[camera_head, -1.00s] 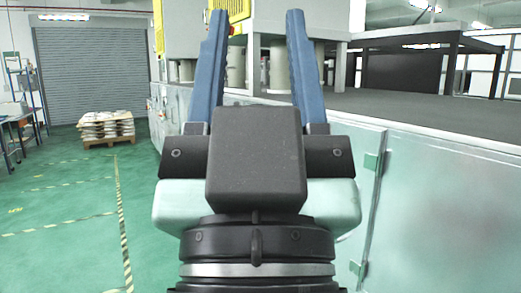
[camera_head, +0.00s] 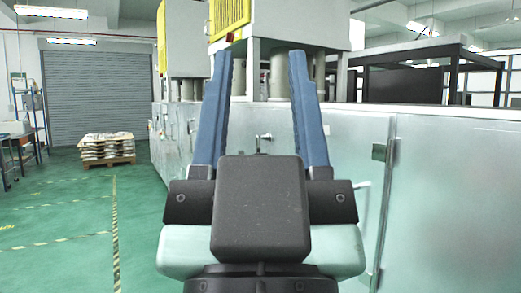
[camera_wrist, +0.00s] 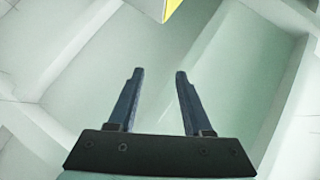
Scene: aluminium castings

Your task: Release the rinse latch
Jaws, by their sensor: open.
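My gripper (camera_head: 260,55) is open and empty, its two blue fingers pointing away from me toward the machine line. It also shows in the wrist view (camera_wrist: 159,74), with a pale panelled surface beyond the fingertips. In the head view a small metal fitting (camera_head: 263,138) stands out on the pale cabinet front between the fingers, apart from them as far as I can see. I cannot tell whether this is the rinse latch. Its lower part is hidden behind my gripper.
Pale metal cabinets (camera_head: 450,200) run along the right, with a hinge (camera_head: 379,152) on a door edge. A machine with a yellow guard (camera_head: 229,15) stands above. The green floor (camera_head: 60,230) at left is clear up to a loaded pallet (camera_head: 106,149) and shutter (camera_head: 97,85).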

